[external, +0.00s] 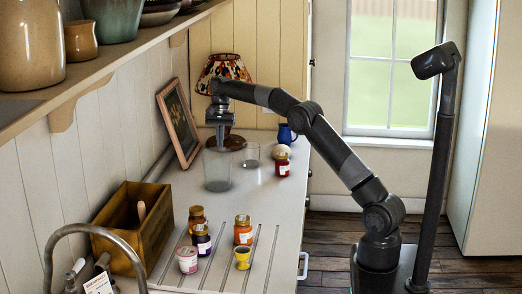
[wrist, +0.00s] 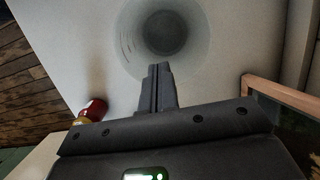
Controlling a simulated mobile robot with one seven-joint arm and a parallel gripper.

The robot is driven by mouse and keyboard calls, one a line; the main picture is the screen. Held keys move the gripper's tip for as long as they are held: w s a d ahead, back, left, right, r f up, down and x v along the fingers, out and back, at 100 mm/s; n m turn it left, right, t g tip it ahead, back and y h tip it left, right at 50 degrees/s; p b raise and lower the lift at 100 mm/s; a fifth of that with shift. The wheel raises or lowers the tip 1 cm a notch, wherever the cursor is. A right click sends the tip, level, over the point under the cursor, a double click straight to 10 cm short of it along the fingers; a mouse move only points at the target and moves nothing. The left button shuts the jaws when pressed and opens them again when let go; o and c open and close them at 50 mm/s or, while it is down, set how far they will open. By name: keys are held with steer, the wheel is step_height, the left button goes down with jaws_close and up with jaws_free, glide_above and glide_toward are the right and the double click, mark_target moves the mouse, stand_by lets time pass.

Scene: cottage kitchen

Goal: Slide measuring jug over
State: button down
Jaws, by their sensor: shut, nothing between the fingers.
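The measuring jug (external: 217,172) looks like a tall clear vessel standing upright on the worktop below my gripper. In the wrist view I look down into the jug (wrist: 125,38), a clear round vessel with short marks on its left wall. My gripper (external: 221,148) points down close to the jug's rim. Its fingers (wrist: 160,68) are together and empty, and their tips overlap the jug's near edge in the wrist view. I cannot tell whether they touch it.
A shorter clear glass (external: 251,156) stands just right of the jug. A red jar (external: 283,168), blue jug (external: 286,134), lamp (external: 224,72) and picture frame (external: 178,122) are near. Several jars and a wooden box (external: 140,240) stand in front. Worktop between is clear.

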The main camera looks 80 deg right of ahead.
mark_target(218, 166)
steer(key=x, duration=0.9)
steer(key=shift+f, duration=0.1)
steer(key=a, duration=0.3)
steer(key=shift+a, duration=0.55)
steer(key=shift+a, duration=0.1)
steer(key=a, duration=2)
